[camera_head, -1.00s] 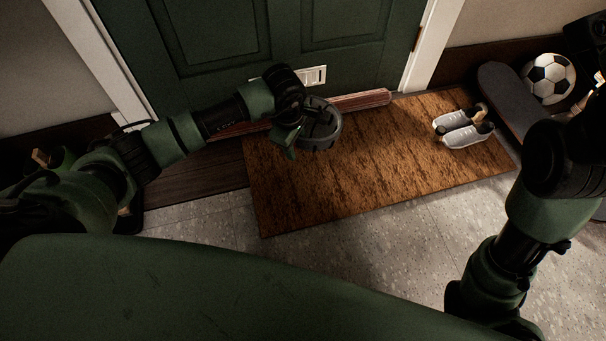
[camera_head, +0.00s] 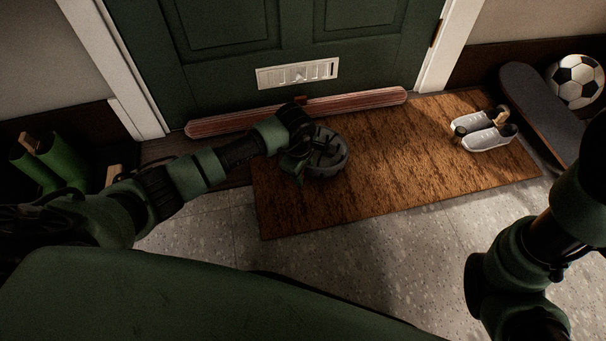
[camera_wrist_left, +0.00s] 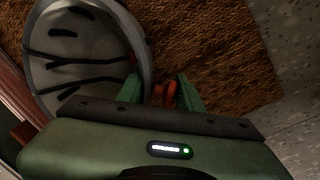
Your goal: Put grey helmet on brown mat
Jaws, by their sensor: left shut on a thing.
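The grey helmet (camera_head: 330,152) with dark slots is over the left part of the brown mat (camera_head: 400,160) in the head view. I cannot tell whether it touches the mat. It also shows large at the upper left of the left wrist view (camera_wrist_left: 75,50). My left gripper (camera_head: 300,165) is at the helmet's left side and shut on its edge. In the left wrist view its fingers (camera_wrist_left: 162,92) lie at the helmet's rim, with reddish parts between them. My right arm shows at the right, but its gripper is out of view.
White shoes (camera_head: 484,130) stand on the mat's right part. A skateboard (camera_head: 535,105) and a football (camera_head: 576,80) are beyond its right end. A reddish bar (camera_head: 350,104) lies along the green door (camera_head: 230,70). Green boots (camera_head: 55,160) stand at the left. The mat's middle is clear.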

